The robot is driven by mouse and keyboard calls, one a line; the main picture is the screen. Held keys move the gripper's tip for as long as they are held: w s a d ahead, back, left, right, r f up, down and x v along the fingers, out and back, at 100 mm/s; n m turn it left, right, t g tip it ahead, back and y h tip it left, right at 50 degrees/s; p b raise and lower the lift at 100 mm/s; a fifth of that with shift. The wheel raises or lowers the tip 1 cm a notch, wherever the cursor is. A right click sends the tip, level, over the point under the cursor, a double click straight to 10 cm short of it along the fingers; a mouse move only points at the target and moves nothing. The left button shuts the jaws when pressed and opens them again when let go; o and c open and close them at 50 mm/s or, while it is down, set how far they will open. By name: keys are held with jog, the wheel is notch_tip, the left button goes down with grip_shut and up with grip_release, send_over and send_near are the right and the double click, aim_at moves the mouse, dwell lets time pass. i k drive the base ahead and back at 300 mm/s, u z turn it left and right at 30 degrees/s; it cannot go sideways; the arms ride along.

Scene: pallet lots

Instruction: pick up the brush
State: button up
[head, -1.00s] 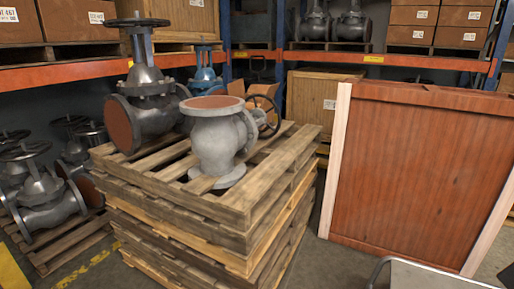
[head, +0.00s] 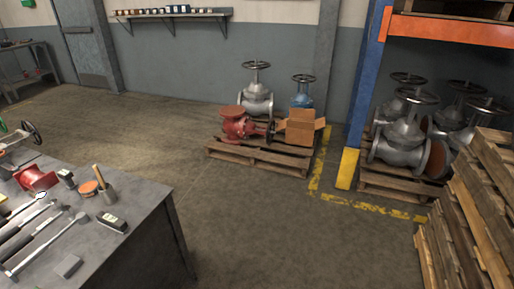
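A grey workbench (head: 140,235) fills the lower left of the head view. A small grey cup (head: 108,195) stands on it, with a light wooden handle (head: 98,176) sticking up and leaning left. This may be the brush; its lower end is hidden in the cup. An orange-brown disc (head: 88,187) lies just left of the cup. My gripper is not in view.
On the bench are a black meter (head: 112,222), a grey block (head: 68,266), a red flanged part (head: 36,179) and several long metal tools. Open floor (head: 250,225) lies right of the bench. Valves on a pallet (head: 262,160) and stacked pallets (head: 470,225) stand beyond.

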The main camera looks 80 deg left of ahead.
aim_at(101, 179)
jog(key=u, duration=2.35)
jog(key=i, duration=1.65)
jog(key=u, duration=3.05)
